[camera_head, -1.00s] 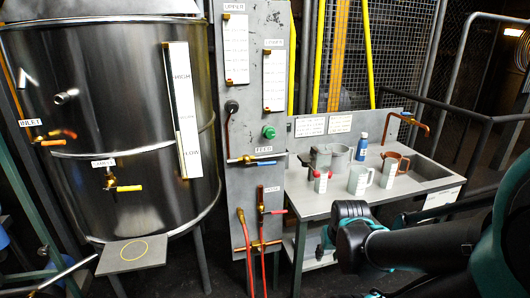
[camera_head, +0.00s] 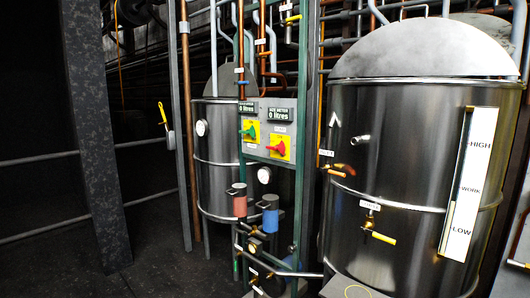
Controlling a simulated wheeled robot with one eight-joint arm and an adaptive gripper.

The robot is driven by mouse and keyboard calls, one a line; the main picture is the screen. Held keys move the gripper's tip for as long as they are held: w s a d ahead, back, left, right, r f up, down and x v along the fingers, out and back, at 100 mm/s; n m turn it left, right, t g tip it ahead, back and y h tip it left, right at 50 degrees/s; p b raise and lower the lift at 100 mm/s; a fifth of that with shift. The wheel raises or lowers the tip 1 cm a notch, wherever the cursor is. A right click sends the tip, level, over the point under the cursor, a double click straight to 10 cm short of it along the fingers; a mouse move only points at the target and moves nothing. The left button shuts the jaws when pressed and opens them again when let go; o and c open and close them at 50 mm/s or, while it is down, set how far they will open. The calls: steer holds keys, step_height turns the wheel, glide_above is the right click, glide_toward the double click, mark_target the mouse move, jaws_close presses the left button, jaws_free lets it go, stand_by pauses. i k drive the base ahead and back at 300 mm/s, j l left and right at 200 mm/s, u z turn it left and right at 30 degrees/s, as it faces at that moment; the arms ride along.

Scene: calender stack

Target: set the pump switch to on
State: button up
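A grey control panel (camera_head: 270,122) stands left of the large steel tank. It carries two rotary switches on yellow plates: a green-handled switch (camera_head: 250,131) on the left and a red-handled switch (camera_head: 276,148) on the right. Small labels sit by them, too small to read, so I cannot tell which is the pump switch or its position. My gripper is not in view.
A smaller tank (camera_head: 213,165) stands behind the panel. Red (camera_head: 239,200) and blue (camera_head: 270,213) canisters hang below the panel. A dark pillar (camera_head: 95,140) stands left; dark floor between looks clear.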

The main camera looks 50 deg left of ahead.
mark_target(280, 147)
steer(key=u, duration=1.95)
